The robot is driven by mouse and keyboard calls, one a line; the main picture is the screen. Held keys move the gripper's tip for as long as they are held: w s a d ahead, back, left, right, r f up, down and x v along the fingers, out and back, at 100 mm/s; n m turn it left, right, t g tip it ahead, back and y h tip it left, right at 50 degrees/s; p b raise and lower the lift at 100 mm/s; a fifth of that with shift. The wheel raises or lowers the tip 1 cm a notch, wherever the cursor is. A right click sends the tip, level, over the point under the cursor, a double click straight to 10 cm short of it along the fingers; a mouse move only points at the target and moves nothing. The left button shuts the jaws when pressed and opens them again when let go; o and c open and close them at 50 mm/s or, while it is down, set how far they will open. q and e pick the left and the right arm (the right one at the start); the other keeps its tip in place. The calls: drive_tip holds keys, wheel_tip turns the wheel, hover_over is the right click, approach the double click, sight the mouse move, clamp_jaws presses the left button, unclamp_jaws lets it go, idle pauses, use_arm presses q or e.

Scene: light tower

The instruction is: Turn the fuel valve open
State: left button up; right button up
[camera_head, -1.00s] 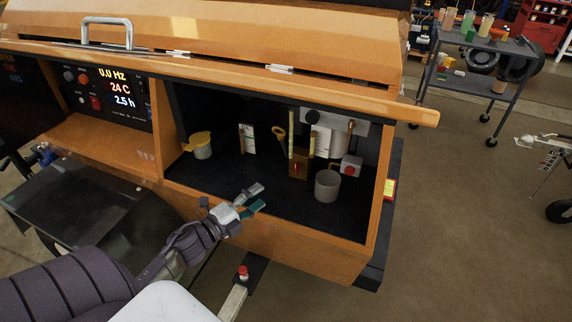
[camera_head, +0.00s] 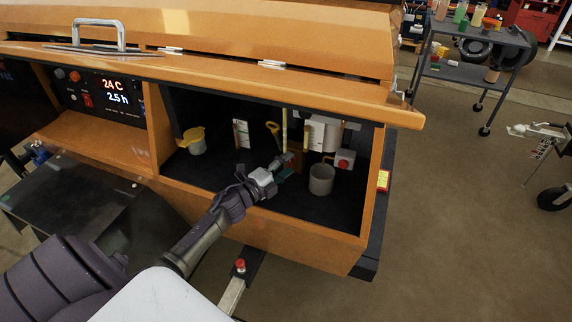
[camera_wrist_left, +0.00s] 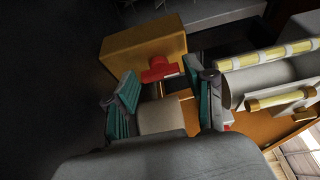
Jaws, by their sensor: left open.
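The fuel valve appears to be the red handle (camera_wrist_left: 158,70) on the face of a brown-orange block (camera_wrist_left: 135,45) in the left wrist view. In the head view the block (camera_head: 297,160) stands inside the open compartment, partly hidden behind my left gripper (camera_head: 280,171). My left gripper (camera_wrist_left: 168,98) is open, its two teal-padded fingers spread apart. The red handle lies ahead of the gap between them, and I see no grip on it. My right gripper is not in view.
A grey cup (camera_head: 321,180) stands right of the gripper, near a white box with a red knob (camera_head: 344,160). A yellow-capped filler (camera_head: 193,140) is at the left.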

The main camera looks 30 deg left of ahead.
use_arm(q)
drive_tip(key=c, duration=0.9)
drive_tip(key=shift+o, duration=0.2)
drive_tip(key=m+p, duration=0.1)
drive_tip(key=m+g+p, duration=0.1)
drive_tip(key=shift+r+p, duration=0.3)
drive_tip(key=shift+p, duration=0.1)
drive_tip(key=m+g+y+p, duration=0.1)
drive_tip(key=m+p, duration=0.2)
drive_tip(key=p, duration=0.1)
drive_tip(key=m+g+y+p, duration=0.1)
drive_tip(key=m+p, duration=0.2)
drive_tip(key=p, duration=0.1)
drive_tip(key=m+g+y+p, duration=0.1)
drive_tip(key=m+y+p, duration=0.1)
drive_tip(key=p, duration=0.3)
drive_tip(key=shift+w+d+r+m, duration=0.1)
drive_tip(key=shift+d+r+m, duration=0.25)
drive_tip(key=shift+m, duration=0.25)
drive_tip(key=shift+f+m+y+p, duration=0.15)
drive_tip(key=shift+m+y+p, duration=0.7)
drive_tip(key=shift+p, duration=0.4)
drive_tip(key=shift+f+m+g, duration=0.1)
drive_tip(key=shift+m+g, duration=0.15)
drive_tip(key=shift+g, duration=0.15)
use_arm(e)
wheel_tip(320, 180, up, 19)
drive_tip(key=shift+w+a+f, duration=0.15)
